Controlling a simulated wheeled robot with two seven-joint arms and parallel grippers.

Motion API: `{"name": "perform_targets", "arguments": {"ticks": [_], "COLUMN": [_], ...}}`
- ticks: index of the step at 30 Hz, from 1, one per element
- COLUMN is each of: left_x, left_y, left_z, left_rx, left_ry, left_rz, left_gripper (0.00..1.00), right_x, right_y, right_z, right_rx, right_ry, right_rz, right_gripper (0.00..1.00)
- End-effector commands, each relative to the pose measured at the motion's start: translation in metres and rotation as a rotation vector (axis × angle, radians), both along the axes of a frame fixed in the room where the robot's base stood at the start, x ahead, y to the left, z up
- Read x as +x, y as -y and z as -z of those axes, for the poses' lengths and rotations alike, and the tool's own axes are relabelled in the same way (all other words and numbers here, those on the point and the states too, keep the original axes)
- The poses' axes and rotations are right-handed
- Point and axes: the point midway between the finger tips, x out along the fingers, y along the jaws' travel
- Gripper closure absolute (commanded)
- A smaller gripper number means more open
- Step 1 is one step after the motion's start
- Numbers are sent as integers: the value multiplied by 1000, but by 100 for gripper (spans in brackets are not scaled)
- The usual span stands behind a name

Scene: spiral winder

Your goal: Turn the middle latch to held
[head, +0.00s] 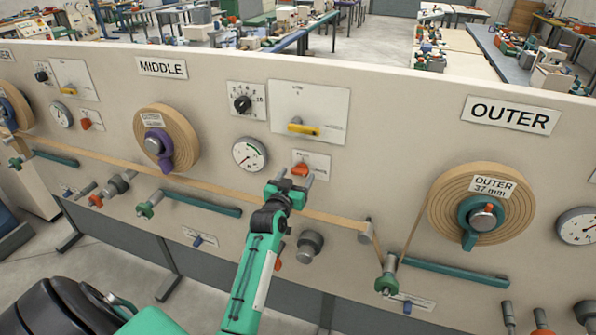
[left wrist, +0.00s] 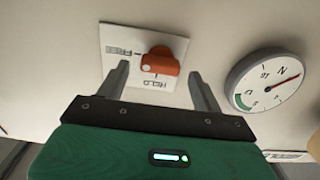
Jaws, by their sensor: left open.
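The middle latch (head: 299,169) is a small orange knob on a white plate, below the yellow-handled panel right of the MIDDLE spool. In the left wrist view the latch (left wrist: 162,61) lies roughly crosswise on its plate (left wrist: 115,45), which carries the words FREE and HELD. A white mark shows at its left end; I cannot tell for sure which word it points to. My left gripper (head: 292,181) is open in front of the plate. In the left wrist view its fingers (left wrist: 158,76) stand on either side of the latch, with gaps visible. My right gripper is not in view.
A dial gauge (left wrist: 268,82) sits right of the latch in the wrist view; in the head view this gauge (head: 250,154) is left of it. A tan strip (head: 222,192) runs across the panel behind my left arm. A grey knob (head: 310,244) protrudes below.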

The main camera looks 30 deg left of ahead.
Motion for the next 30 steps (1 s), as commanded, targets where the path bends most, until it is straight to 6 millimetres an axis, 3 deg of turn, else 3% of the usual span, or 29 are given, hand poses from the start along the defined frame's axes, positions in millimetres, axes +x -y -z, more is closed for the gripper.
{"name": "perform_targets", "arguments": {"ticks": [6, 16, 23, 30], "left_x": [17, 19, 19, 19], "left_y": [-4, -5, -5, -5], "left_z": [0, 0, 0, 0], "left_rx": [1, 1, 1, -13], "left_ry": [-1, 0, -1, 2], "left_rz": [0, 0, 0, 0], "left_gripper": [33, 33, 76, 77], "right_x": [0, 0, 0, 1], "right_y": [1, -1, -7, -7], "right_z": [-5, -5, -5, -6], "right_rx": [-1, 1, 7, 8], "right_ry": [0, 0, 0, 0], "right_rz": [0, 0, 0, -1], "right_gripper": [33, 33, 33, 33]}}
